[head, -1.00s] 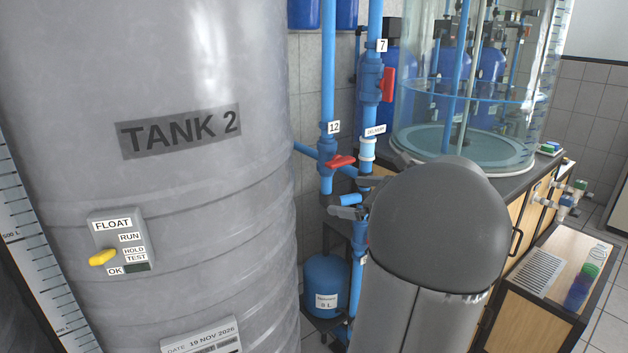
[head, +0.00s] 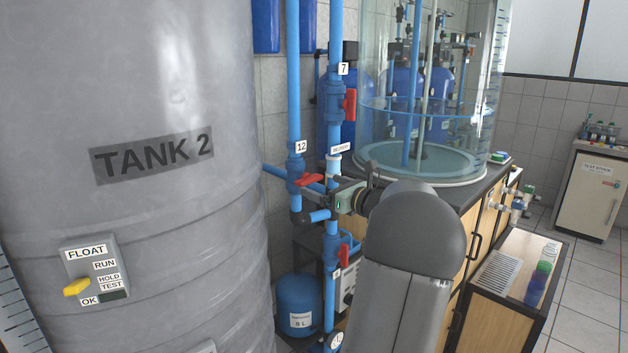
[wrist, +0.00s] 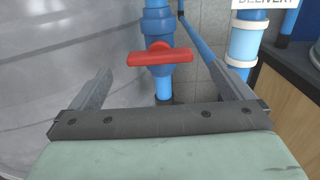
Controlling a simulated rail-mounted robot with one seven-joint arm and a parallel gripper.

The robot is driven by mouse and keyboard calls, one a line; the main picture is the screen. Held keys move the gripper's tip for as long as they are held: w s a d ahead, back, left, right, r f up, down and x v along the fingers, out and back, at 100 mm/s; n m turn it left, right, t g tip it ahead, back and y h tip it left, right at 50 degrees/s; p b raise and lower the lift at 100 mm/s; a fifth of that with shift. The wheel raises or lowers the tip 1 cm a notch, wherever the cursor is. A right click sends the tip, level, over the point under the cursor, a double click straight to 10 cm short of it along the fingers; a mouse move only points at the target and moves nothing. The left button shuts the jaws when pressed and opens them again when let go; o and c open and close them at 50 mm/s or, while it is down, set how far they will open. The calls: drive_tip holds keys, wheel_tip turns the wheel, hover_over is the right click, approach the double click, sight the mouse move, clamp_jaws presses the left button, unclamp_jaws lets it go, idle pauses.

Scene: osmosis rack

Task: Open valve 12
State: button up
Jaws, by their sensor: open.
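Valve 12 is a blue valve with a red handle (head: 308,180) on a vertical blue pipe, under its label "12" (head: 300,147). The handle lies crosswise to the pipe. In the wrist view the red handle (wrist: 160,57) shows ahead of my gripper (wrist: 162,72), level across the picture and roughly centred between the two fingers. The fingers are spread wide, with nothing held between them. In the head view my gripper (head: 336,196) is just right of and slightly below the handle, partly hidden by my own arm. I see no clear contact with the handle.
Tank 2 (head: 150,240) stands close on the left. The delivery pipe (head: 333,170) with valve 7 (head: 349,104) runs just right of valve 12. Another red handle (head: 344,256) is below. A clear cylinder tank (head: 425,150) stands on the bench at right.

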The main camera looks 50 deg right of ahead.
sight(313, 182)
drive_tip(key=shift+w+d, duration=0.15)
drive_tip(key=shift+w, duration=1)
drive_tip(key=shift+w+d, duration=0.15)
drive_tip(key=shift+w, duration=0.95)
drive_tip(key=shift+c, duration=0.3)
drive_tip(key=c, duration=0.9)
drive_tip(key=shift+c, duration=0.2)
